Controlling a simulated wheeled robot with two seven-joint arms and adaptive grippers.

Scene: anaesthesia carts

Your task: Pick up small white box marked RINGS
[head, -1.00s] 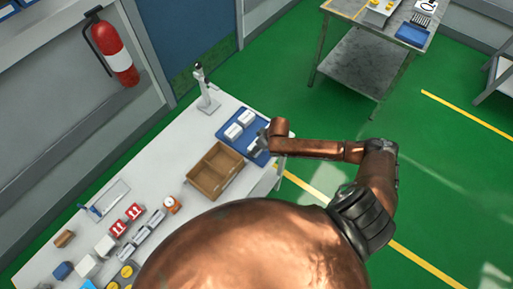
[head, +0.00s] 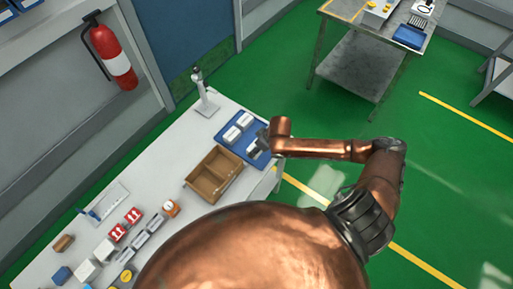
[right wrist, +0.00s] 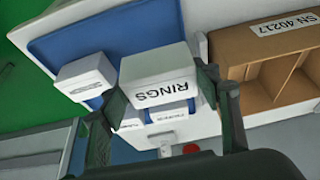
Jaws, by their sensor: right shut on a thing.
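The small white box marked RINGS (right wrist: 158,75) sits between the two fingers of my right gripper (right wrist: 163,98) in the right wrist view, its lettering towards the camera. The gripper is shut on it. In the head view my right gripper (head: 263,143) is over the right end of the blue tray (head: 222,138) and partly covers the box. Whether the box touches the tray is hard to tell. The tray also shows in the right wrist view (right wrist: 55,47). My left gripper is not in view.
Other white boxes (head: 231,135) lie on the tray; one (right wrist: 87,76) is beside my gripper. A divided brown carton (head: 214,174) stands close by, with a white stand (head: 205,105) behind the tray. Several small boxes crowd the near left of the white table (head: 150,177).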

